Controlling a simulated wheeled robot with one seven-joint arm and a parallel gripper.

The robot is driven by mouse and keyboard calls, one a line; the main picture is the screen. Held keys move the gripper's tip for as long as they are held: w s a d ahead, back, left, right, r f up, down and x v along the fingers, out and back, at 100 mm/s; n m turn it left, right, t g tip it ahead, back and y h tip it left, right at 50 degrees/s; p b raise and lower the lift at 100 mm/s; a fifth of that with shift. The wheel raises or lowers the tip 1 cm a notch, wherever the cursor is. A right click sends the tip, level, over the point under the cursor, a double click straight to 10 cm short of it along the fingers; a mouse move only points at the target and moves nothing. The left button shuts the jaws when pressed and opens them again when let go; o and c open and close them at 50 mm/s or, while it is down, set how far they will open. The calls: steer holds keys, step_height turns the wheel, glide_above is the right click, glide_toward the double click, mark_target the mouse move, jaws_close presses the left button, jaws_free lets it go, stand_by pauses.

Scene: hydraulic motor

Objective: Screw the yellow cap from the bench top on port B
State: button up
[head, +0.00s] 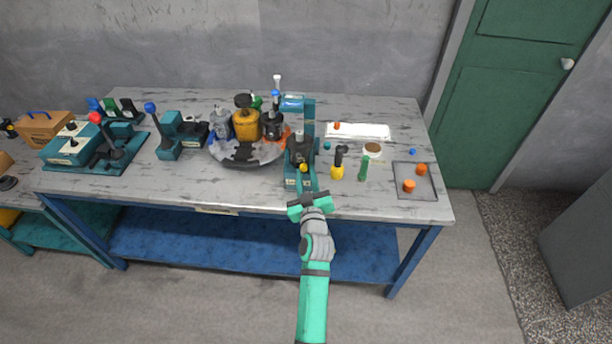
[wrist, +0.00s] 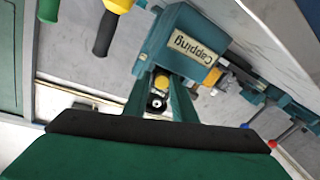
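My gripper (head: 304,180) reaches over the front edge of the bench (head: 250,198) toward a teal stand (wrist: 178,42), labelled "Capping" in the wrist view. Its two teal fingers (wrist: 160,88) stand apart. A small yellow cap (head: 303,168) shows at the front of the stand; in the wrist view a yellow piece (wrist: 161,82) lies between the fingertips, with a dark round part just below it. I cannot tell if the fingers touch it. A dark motor body (head: 299,148) sits in the stand. Port B cannot be made out.
A dark outlined tray (head: 420,190) holds orange caps (head: 409,186). A grey round dish (head: 240,153) with bottles is at the left. The front right bench edge is clear.

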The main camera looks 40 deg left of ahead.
steer(key=shift+s+a+f, duration=0.15)
steer(key=shift+a+f, duration=0.1)
steer(key=shift+f, duration=0.15)
